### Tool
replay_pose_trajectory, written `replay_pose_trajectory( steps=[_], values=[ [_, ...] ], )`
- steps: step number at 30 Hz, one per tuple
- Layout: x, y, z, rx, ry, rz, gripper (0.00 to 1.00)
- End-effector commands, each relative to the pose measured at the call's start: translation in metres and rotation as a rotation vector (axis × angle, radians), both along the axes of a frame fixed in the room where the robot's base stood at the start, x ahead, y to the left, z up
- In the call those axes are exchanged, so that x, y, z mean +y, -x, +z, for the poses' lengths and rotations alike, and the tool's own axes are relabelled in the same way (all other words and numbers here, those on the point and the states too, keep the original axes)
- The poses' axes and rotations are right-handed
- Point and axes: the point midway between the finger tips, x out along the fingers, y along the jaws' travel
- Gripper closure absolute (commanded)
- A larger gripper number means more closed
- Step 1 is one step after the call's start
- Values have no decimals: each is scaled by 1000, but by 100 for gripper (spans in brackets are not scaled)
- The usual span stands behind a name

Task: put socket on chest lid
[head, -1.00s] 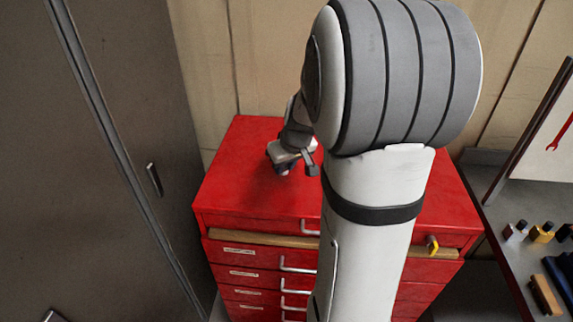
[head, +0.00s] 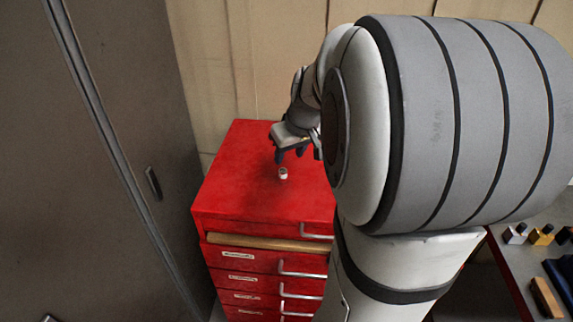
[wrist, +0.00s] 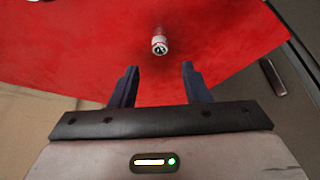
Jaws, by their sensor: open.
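The socket (head: 283,173), a small silvery cylinder, stands on the red chest lid (head: 235,190), left of my arm in the head view. In the wrist view the socket (wrist: 159,42) lies beyond my fingertips, between their lines and apart from them, with its open end showing. My gripper (head: 291,157) is open and empty, a little above and behind the socket; its two dark fingers (wrist: 158,70) show spread in the wrist view. The red lid (wrist: 80,45) fills much of that view. My arm hides the right part of the lid in the head view.
A tall dark cabinet (head: 110,150) stands close on the left. Below the lid are red drawers (head: 240,280) with metal handles. A bench with several small items (head: 541,235) is at the right. The lid's left part is clear around the socket.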

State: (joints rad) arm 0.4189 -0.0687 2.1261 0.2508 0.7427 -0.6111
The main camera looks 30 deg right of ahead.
Motion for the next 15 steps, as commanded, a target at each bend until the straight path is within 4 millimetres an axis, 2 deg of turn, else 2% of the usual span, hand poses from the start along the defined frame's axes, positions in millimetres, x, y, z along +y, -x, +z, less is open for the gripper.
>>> replay_pose_trajectory(
  steps=[4, 10, 13, 15],
  values=[
    [-1, 10, 25, -4, 1, -2, 57],
    [5, 20, 40, 2, -1, 0, 57],
    [33, 37, 37, 19, -6, 5, 57],
    [62, 58, 31, 39, -9, 5, 57]
  ],
)
